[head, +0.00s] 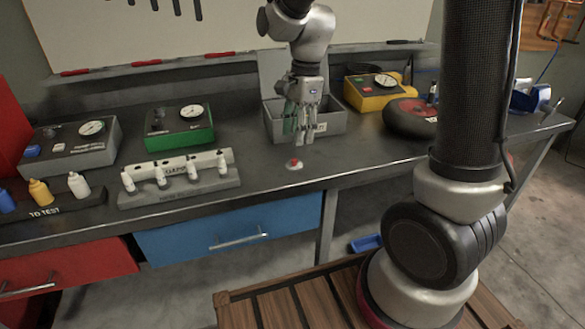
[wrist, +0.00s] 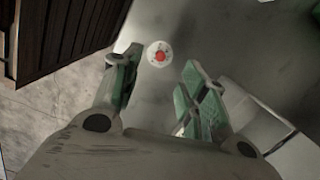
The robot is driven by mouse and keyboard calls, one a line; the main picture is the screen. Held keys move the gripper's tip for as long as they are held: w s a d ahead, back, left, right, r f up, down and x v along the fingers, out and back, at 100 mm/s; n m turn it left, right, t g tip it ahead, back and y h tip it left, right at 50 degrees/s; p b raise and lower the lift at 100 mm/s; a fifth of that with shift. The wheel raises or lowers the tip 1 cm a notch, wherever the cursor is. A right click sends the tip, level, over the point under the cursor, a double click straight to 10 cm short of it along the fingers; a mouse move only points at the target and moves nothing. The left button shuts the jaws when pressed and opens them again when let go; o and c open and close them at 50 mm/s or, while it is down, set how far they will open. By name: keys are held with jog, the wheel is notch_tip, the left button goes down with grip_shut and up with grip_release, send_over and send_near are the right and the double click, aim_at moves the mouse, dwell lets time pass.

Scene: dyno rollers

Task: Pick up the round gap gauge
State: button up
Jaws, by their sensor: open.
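The round gap gauge looks to be the small pale disc with a red centre (head: 294,164), lying flat on the dark workbench (head: 340,158). It also shows in the wrist view (wrist: 159,55), beyond the fingertips and between their lines. My gripper (head: 299,132) points down above the bench, a little behind and above the disc in the head view. Its green-padded fingers are apart, with nothing between them; it also shows in the wrist view (wrist: 160,85). The disc is not touched.
A grey open bin (head: 335,124) stands just behind my gripper. A rack with a white cylinder and pegs (head: 180,192) lies left of the disc. A green gauge box (head: 185,137), a yellow one (head: 360,97) and a dark red-black round object (head: 408,120) stand farther back. Bench around the disc is clear.

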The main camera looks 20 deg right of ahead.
aim_at(294, 159)
jog(key=f, duration=0.7)
jog(key=shift+a+f, duration=0.35)
grip_shut()
